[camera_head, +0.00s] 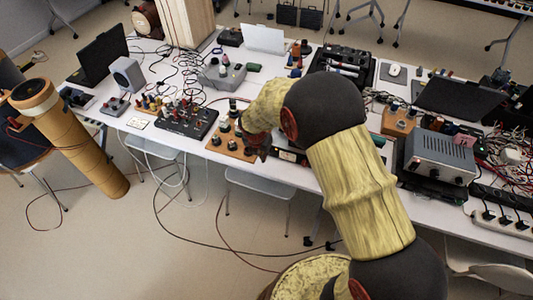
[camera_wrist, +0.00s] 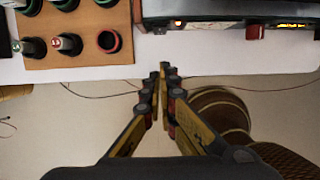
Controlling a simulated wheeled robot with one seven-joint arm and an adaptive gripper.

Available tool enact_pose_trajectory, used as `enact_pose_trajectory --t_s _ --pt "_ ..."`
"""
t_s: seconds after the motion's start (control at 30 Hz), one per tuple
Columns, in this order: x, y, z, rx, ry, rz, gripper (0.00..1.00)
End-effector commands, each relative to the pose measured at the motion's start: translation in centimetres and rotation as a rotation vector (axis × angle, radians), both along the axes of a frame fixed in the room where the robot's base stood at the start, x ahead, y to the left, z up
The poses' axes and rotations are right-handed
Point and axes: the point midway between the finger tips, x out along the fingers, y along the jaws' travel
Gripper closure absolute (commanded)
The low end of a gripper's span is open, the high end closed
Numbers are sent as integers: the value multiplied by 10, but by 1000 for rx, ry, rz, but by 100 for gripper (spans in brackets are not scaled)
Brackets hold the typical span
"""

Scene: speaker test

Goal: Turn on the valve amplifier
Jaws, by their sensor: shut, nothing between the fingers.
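My gripper (camera_wrist: 163,76) is shut and empty in the wrist view, its fingertips just off the front edge of the white table. In the head view my gripper (camera_head: 259,150) is small and dark, partly hidden by my arm. A metal-fronted box (camera_wrist: 215,12) stands at the table edge, up and right of the fingertips, with a red switch-like part (camera_wrist: 255,32) and a lit yellow patch on its front. It may be the valve amplifier; I cannot tell for sure. In the head view my arm hides most of it.
A brown board (camera_wrist: 84,45) with several round dark sockets lies left of the box; it also shows in the head view (camera_head: 229,148). The white table (camera_head: 205,95) is crowded with devices and cables. A grey metal unit (camera_head: 440,155) stands at right. Floor lies open in front.

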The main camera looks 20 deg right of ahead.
Motion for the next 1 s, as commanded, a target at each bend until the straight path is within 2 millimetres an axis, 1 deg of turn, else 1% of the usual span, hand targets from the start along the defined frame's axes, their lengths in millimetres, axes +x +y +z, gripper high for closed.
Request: enact_pose_trajectory --t_s 0.03,0.1,0.2,0.3,0.4,0.6,1.0 --pt "2 1 19 2 -9 0 100" --pt "1 2 33 1 -8 2 100" --pt "-1 3 52 1 -8 1 100" --pt "-3 4 67 2 -8 0 100" --pt "-4 4 76 1 -6 0 100" --pt "-5 5 84 1 -6 1 100" --pt "-5 5 83 1 -6 1 100"
